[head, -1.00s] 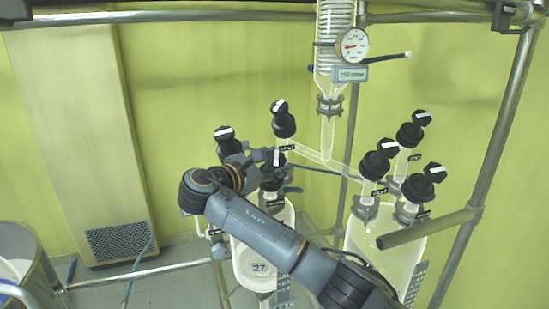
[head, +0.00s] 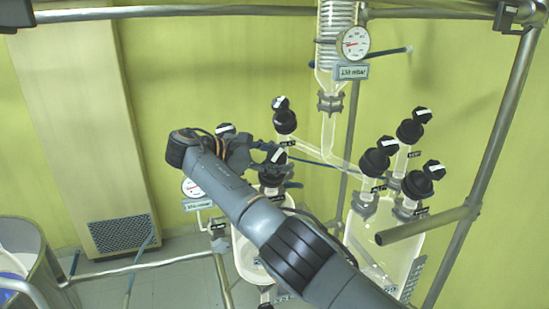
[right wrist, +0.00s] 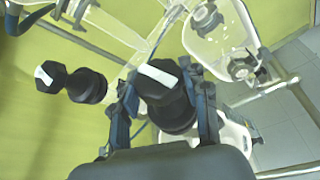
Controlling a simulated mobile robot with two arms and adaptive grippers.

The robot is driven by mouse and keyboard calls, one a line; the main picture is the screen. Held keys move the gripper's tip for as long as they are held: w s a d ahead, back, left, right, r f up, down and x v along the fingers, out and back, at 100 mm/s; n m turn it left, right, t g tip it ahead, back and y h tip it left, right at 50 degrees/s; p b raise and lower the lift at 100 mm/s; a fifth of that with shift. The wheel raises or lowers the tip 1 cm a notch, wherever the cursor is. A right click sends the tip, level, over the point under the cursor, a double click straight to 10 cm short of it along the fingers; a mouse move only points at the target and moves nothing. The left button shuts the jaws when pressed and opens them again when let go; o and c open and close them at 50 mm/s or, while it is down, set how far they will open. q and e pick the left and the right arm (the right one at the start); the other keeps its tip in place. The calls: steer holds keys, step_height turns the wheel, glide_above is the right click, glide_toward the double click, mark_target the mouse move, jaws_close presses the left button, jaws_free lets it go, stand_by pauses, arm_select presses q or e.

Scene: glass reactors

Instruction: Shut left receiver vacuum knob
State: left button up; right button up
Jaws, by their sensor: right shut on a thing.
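The left receiver (head: 243,257) is a pale glass vessel, largely hidden behind my right arm. Several black knobs with white stripes stand above it: a front knob (head: 273,171), a back knob (head: 284,121) and a left knob (head: 225,129) partly hidden by my wrist. My right gripper (head: 264,151) is shut on the front knob. In the right wrist view its fingers (right wrist: 167,103) lie on both sides of this black knob (right wrist: 163,82), and its white stripe runs slantwise. The back knob (right wrist: 72,82) seems to be the one left of it there. I cannot read the knob labels.
The right receiver (head: 405,251) has several similar knobs (head: 376,161) close by. A pressure gauge (head: 354,42) hangs on glass above; another gauge (head: 192,188) is behind my arm. Metal frame bars (head: 490,160) stand at right. A steel drum (head: 30,240) is at lower left.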

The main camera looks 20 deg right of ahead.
mark_target(277, 152)
stand_by(0.4)
steer(key=o, duration=1.2)
steer(key=shift+d, duration=0.2)
steer(key=shift+c, duration=0.2)
step_height(277, 152, up, 9)
steer(key=shift+f, duration=0.1)
steer(key=shift+a+r, duration=0.1)
steer(key=shift+r, duration=0.45)
steer(key=shift+c, duration=0.4)
